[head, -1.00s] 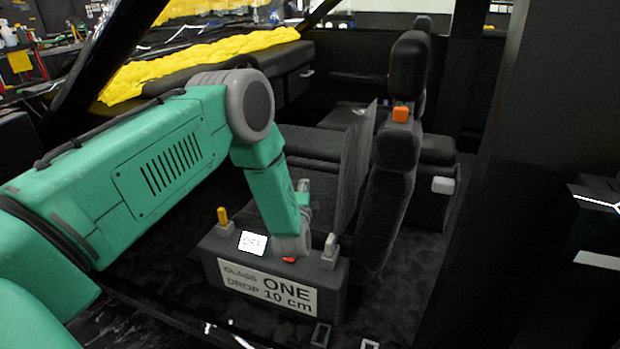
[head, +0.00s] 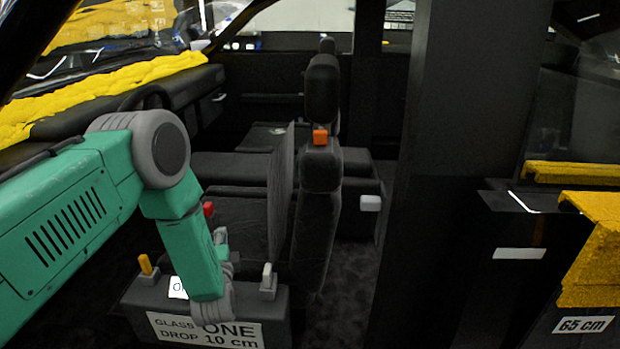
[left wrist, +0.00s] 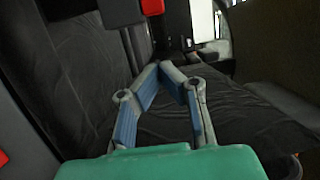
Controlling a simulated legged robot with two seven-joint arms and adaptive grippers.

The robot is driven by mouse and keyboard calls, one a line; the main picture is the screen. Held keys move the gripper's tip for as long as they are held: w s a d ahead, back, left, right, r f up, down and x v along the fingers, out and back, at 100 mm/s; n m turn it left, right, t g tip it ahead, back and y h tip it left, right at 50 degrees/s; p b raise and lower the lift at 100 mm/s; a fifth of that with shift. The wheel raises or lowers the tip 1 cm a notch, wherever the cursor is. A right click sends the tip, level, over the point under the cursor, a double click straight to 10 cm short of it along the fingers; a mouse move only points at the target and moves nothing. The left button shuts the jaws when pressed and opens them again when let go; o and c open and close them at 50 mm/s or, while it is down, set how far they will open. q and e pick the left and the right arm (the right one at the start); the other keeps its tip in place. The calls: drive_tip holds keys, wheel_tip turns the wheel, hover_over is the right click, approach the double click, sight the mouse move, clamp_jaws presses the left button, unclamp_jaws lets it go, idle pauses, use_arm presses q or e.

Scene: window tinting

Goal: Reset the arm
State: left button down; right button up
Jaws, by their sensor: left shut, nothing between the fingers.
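My green left arm comes in from the left in the head view and bends down over a dark control box (head: 277,330) marked "GLASS DROP ONE 10 cm". My left gripper (head: 228,240) is largely hidden by its wrist there. In the left wrist view the left gripper's (left wrist: 168,68) blue and grey fingers converge to a shut tip, with nothing between them. The box carries a yellow-topped lever (head: 145,264), a pale-topped lever (head: 268,275) and a white label (head: 178,288) partly covered by my wrist. My right gripper is not in view.
A dark car seat (head: 318,170) with an orange block (head: 320,137) stands behind the box. A red knob (head: 208,209) shows close beside my wrist. A dark pillar (head: 450,150) and yellow cloth (head: 590,245) are at right. More yellow cloth (head: 120,85) covers the dash.

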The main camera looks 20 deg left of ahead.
use_arm(q)
drive_tip(key=s+d+f+g+h, duration=0.1)
drive_tip(key=s+d+f, duration=0.1)
drive_tip(key=s+d+f+n+g+h, duration=0.1)
drive_tip(key=s+d+f, duration=0.1)
drive_tip(key=d, duration=0.1)
drive_tip(key=s+d+f+n+g+h, duration=0.1)
drive_tip(key=s+d+f+h, duration=0.1)
drive_tip(key=shift+s+d+f, duration=0.25)
drive_tip(key=shift+s+f, duration=0.05)
drive_tip(key=s+d+f+n+g+h, duration=0.1)
drive_tip(key=s+d+f+n+g, duration=0.1)
drive_tip(key=s, duration=0.8)
drive_tip(key=s+d+f+n+g+h+p, duration=0.1)
drive_tip(key=s+n+g, duration=0.3)
drive_tip(key=s, duration=0.7)
drive_tip(key=s+d+f+n+g+h, duration=0.2)
drive_tip(key=s+g, duration=0.4)
drive_tip(key=s, duration=0.5)
drive_tip(key=shift+d+f+n, duration=0.4)
drive_tip(key=shift+d+n, duration=0.25)
drive_tip(key=shift+n, duration=0.25)
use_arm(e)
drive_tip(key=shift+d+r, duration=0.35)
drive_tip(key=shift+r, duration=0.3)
use_arm(q)
drive_tip(key=shift+d+r, duration=0.1)
drive_tip(key=shift+d, duration=0.05)
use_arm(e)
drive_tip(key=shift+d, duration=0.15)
